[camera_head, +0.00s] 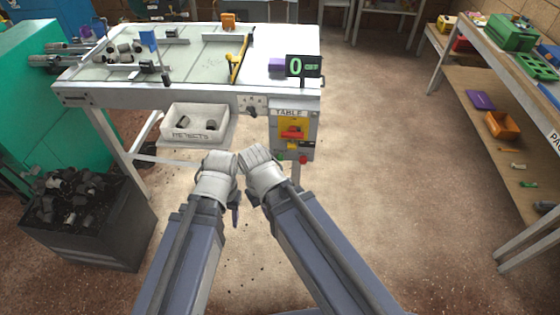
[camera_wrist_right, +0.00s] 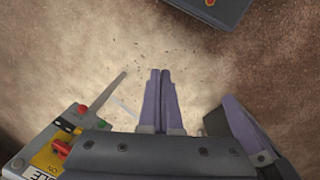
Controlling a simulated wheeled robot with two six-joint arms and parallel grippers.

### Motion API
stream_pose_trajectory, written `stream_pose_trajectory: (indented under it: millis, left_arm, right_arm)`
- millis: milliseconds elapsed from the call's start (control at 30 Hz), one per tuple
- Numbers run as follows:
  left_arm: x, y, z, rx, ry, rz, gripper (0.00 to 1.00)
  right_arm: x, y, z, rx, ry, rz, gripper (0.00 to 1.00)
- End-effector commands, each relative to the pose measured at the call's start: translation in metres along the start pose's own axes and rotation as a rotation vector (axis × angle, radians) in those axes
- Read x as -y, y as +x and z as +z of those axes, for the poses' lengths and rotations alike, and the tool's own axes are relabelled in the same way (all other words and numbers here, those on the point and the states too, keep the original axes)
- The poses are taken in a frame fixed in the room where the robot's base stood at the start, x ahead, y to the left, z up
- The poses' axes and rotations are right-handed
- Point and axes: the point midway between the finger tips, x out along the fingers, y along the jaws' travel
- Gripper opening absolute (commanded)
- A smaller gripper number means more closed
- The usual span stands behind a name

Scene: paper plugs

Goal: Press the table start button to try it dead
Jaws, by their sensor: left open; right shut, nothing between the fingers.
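The control box labelled TABLE (camera_head: 288,113) hangs on the table's front right. It has a yellow plate with a red switch (camera_head: 292,132), which also shows in the right wrist view (camera_wrist_right: 61,148). Below are a red button (camera_head: 303,159) and a green button, clearer in the right wrist view (camera_wrist_right: 104,123). My left gripper (camera_head: 235,208) is open, pointing down left of the box, mostly hidden by its wrist. My right gripper (camera_wrist_right: 160,75) is shut and empty, beside the box and apart from the buttons. In the head view its own wrist hides it.
A white REJECTS tray (camera_head: 190,137) hangs under the table (camera_head: 200,95), left of the box. A dark bin (camera_head: 100,235) of dark pieces stands left. A display (camera_head: 303,66) reads 0. Shelves (camera_head: 480,110) stand right; the floor between is clear.

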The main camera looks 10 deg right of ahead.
Motion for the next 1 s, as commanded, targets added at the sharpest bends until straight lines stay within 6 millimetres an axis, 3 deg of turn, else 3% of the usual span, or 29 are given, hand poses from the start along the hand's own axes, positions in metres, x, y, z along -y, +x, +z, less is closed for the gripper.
stream_pose_trajectory:
  millis: [167, 400, 600, 1000]
  left_arm:
    - [-0.003, 0.027, -0.002, 0.000, 0.000, 0.000, 0.50]
    - [-0.009, 0.091, -0.006, -0.001, 0.001, -0.001, 0.50]
    - [-0.013, 0.143, -0.009, -0.002, 0.002, -0.001, 0.50]
    - [-0.023, 0.245, -0.015, -0.003, 0.003, -0.002, 0.50]
  right_arm:
    - [0.007, 0.027, -0.012, -0.033, 0.049, -0.062, 0.00]
    - [0.025, 0.084, -0.050, -0.140, 0.227, -0.268, 0.00]
    - [0.035, 0.120, -0.086, -0.228, 0.401, -0.459, 0.00]
    - [0.025, 0.172, -0.155, -0.375, 0.782, -0.849, 0.00]
